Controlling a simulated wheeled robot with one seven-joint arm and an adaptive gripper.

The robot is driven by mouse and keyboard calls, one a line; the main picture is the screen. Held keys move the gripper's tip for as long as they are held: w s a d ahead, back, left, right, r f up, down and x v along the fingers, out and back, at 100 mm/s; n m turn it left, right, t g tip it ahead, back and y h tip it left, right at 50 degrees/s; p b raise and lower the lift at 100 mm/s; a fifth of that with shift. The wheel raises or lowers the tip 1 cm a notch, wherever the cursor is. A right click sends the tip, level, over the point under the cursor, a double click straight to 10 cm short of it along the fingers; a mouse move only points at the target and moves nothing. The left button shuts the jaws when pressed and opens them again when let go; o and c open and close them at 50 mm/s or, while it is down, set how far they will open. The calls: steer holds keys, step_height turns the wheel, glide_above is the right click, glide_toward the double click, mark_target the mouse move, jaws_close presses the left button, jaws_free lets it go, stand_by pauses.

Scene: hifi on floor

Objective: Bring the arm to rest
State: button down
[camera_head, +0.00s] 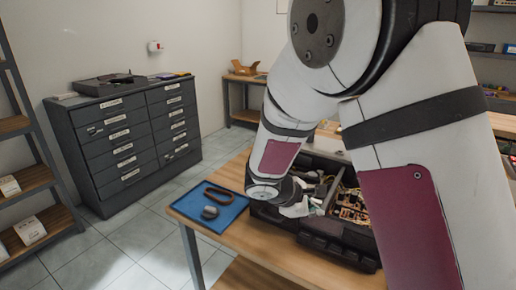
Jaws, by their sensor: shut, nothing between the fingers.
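My arm reaches down from the upper right across the middle of the view. Its white and maroon links fill much of the right side. My gripper (300,208) is at the low end of the arm, over the left part of an open black case (318,236) on the wooden table. It is small and partly hidden by the wrist; it looks shut, with nothing seen in it. I cannot tell if it touches the case.
A blue mat (232,218) left of the case holds a brown ring-shaped item (220,193) and a small grey object (209,212). A dark drawer cabinet (125,140) stands behind. Shelves (30,180) are at far left. Tiled floor is clear between.

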steer(key=s+d+r+m+g+y+p, duration=0.1)
steer(key=s+d+r+m+y, duration=0.1)
steer(key=s+r+m, duration=0.55)
steer(key=s+d+r+m+g+y, duration=0.1)
steer(key=s+d+r+m+y, duration=0.15)
steer(key=s+r, duration=0.85)
steer(key=s+a+m+t+y, duration=0.1)
steer(key=s+a+m+y, duration=0.2)
steer(key=s, duration=0.9)
steer(key=shift+a+m+t+p, duration=0.4)
steer(key=shift+a+m, duration=0.3)
steer(key=shift+a, duration=0.25)
steer(key=shift+s, duration=0.1)
